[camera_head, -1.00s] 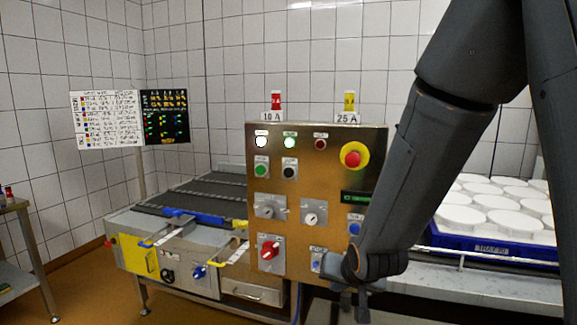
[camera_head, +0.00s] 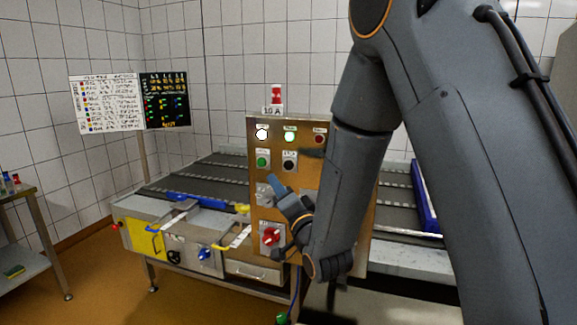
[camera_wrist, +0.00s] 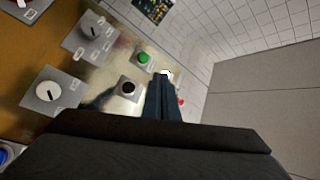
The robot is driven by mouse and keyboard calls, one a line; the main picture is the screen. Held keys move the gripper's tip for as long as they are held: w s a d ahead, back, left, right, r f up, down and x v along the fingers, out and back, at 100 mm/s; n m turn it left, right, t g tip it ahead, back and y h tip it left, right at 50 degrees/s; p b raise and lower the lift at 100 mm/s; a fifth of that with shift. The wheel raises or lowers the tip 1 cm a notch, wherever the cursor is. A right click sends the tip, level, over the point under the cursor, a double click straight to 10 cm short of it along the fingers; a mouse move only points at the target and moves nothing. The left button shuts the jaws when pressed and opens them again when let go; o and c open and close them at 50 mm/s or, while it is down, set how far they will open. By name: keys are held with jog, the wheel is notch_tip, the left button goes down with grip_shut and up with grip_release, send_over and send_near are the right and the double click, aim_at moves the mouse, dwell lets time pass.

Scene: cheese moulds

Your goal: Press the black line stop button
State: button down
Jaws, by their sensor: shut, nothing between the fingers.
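The black button (camera_head: 289,166) sits on the upright brass-coloured control panel (camera_head: 262,212), just right of the green button (camera_head: 262,162). In the wrist view the black button (camera_wrist: 128,88) is on a pale square plate, left of my fingers, with the green button (camera_wrist: 144,58) above it. My gripper (camera_head: 273,180) is shut and empty in front of the panel, its tips below and left of the black button in the head view. In the wrist view my gripper's tips (camera_wrist: 162,78) appear apart from the black button; their exact distance to the panel is unclear.
A conveyor (camera_head: 205,188) runs behind. My arm hides the panel's right part.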

aim_at(289, 165)
jog(key=shift+w+d+b, duration=0.25)
jog(key=shift+w+d, duration=0.25)
jog(key=shift+w, duration=0.85)
jog(key=shift+w+d+b, duration=0.25)
jog(key=shift+w+d, duration=0.25)
jog(key=shift+w, duration=0.9)
jog(key=shift+w+d+b, duration=0.25)
jog(key=shift+w+d, duration=0.25)
jog(key=shift+w, duration=0.85)
jog(key=shift+w, duration=0.1)
jog(key=shift+w+d, duration=0.2)
jog(key=shift+w, duration=0.15)
jog(key=shift+w+d+b, duration=0.15)
jog(key=shift+w+b, duration=0.3)
jog(key=shift+s+a, duration=0.3)
jog(key=shift+s, duration=0.55)
